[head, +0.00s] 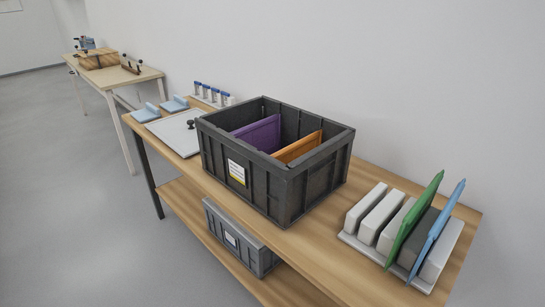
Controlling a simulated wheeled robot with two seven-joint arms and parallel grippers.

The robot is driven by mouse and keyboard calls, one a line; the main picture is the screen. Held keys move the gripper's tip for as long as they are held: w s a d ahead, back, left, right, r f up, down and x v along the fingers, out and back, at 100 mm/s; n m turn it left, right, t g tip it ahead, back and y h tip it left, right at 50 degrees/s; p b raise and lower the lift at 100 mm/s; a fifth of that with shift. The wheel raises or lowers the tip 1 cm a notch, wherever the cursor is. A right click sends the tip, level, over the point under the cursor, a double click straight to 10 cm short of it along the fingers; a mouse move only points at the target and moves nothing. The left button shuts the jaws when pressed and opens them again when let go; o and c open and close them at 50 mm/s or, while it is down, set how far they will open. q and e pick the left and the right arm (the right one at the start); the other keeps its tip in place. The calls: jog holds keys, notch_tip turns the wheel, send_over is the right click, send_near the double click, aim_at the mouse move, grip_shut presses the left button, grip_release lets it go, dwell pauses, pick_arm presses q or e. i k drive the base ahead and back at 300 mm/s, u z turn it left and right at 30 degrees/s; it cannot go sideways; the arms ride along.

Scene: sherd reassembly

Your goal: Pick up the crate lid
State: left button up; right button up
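A flat light-grey panel with a dark knob, which looks like the crate lid (174,133), lies on the wooden table to the left of the dark grey crate (270,193). Its knob (190,124) stands up near the crate's left side, and the crate may hide part of the panel's right end. The crate is open at the top, with a purple panel (258,135) and an orange panel (298,148) inside. Neither of my grippers shows in the head view.
A rack with green (414,222) and blue (437,230) panels stands at the table's right. Light-blue blocks (146,113) and blue-capped tubes (212,94) stand near the panel. A second crate (238,240) is on the lower shelf. Open floor (75,220) lies at left.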

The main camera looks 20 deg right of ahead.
aim_at(178, 131)
jog(key=u, duration=0.4)
jog(key=i, duration=1.05)
jog(key=u, duration=0.35)
